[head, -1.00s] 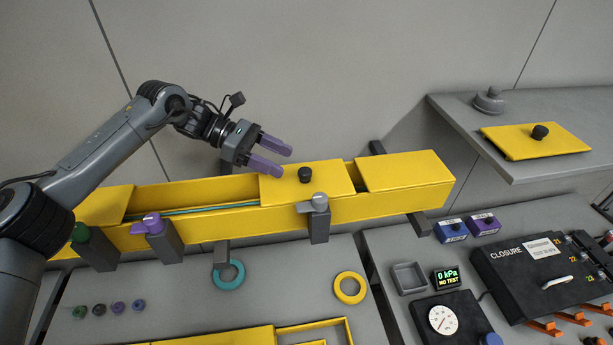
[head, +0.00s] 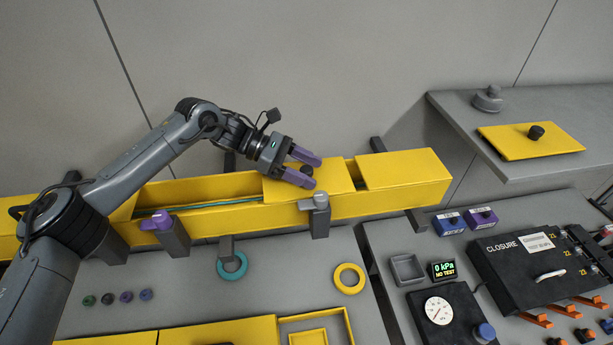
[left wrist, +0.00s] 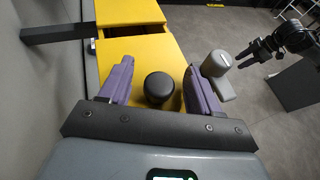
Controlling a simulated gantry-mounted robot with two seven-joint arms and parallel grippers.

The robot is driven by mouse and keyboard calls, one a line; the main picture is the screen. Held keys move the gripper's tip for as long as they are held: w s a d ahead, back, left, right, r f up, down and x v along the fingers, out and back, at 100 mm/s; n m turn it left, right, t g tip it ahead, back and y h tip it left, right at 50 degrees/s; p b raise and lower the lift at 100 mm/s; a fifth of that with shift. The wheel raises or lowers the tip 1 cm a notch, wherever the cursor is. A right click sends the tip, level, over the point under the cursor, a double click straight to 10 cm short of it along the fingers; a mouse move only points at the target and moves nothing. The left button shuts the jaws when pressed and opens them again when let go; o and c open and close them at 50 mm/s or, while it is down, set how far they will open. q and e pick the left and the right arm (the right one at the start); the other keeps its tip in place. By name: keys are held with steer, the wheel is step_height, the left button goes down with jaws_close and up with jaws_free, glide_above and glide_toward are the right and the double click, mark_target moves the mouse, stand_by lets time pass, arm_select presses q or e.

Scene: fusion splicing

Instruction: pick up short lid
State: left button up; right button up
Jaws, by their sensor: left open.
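A yellow lid (head: 335,177) with a black knob (head: 307,170) lies on the long yellow trough (head: 205,221). My left gripper (head: 303,169), with purple fingers, is open at the knob. In the left wrist view the black knob (left wrist: 159,87) stands between the two spread fingers (left wrist: 158,82), with gaps on both sides. The lid's yellow top (left wrist: 150,53) shows beneath it. I cannot tell how far the fingertips are above the lid. My right gripper (left wrist: 250,55) shows small at the upper right of the left wrist view; its jaws are too small to judge.
A grey clamp (head: 320,216) stands at the trough's front, near the lid; it also shows beside the right-hand finger in the wrist view (left wrist: 218,72). A fixed yellow cover (head: 403,168) adjoins the lid. Another yellow plate (head: 510,142) with a black knob lies on the right shelf.

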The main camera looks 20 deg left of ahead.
arm_select(q)
steer(key=c, duration=1.1)
steer(key=shift+r, duration=0.1)
steer(key=shift+c, duration=0.2)
